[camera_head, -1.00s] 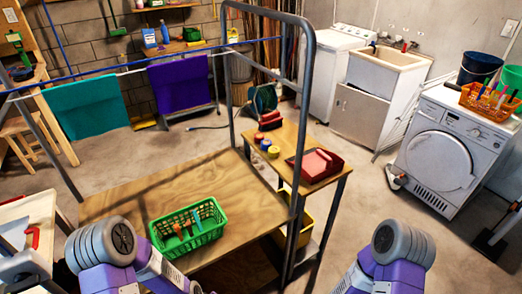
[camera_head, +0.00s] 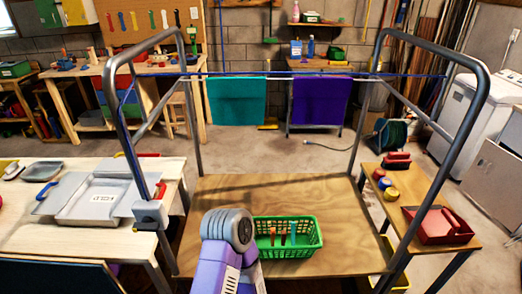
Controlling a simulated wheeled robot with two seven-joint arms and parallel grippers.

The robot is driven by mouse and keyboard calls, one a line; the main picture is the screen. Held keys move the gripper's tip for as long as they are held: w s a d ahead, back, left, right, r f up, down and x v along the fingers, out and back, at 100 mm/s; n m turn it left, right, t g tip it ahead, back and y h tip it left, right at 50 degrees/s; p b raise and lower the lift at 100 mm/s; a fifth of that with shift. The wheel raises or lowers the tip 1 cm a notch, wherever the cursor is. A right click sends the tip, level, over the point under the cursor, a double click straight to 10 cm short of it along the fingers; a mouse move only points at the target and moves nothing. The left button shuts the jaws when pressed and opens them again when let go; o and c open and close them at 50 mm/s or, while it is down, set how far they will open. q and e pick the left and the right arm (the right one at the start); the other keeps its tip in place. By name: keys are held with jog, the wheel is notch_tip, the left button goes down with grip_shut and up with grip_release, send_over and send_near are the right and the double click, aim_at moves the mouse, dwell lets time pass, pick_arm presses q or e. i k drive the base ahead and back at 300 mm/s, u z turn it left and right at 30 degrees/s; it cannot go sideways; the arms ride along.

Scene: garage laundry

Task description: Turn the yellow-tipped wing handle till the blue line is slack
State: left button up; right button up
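The blue line (camera_head: 320,74) runs nearly straight across the top of the grey metal frame (camera_head: 198,125), with no clear sag. A blue strand also runs down the frame's left post to a small grey box (camera_head: 150,213). A small red part (camera_head: 160,190) shows just above this box. A purple and grey part of my own arm shows at the bottom middle, in front of the frame's plywood deck. Neither gripper's fingers are in view.
A green basket (camera_head: 287,252) with tools stands on the plywood deck (camera_head: 210,195). A table (camera_head: 25,235) with grey trays (camera_head: 93,203) is at left. A side table (camera_head: 425,185) holds a red box (camera_head: 437,225). Teal (camera_head: 238,100) and purple (camera_head: 320,100) cloths hang behind.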

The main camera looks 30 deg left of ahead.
aim_at(148, 223)
jog(key=u, duration=1.5)
jog(key=k, duration=0.45)
jog(key=u, duration=0.55)
jog(key=i, duration=0.55)
jog(key=z, duration=0.55)
jog(key=k, duration=0.7)
jog(key=u, duration=1.15)
jog(key=i, duration=0.55)
jog(key=u, duration=0.05)
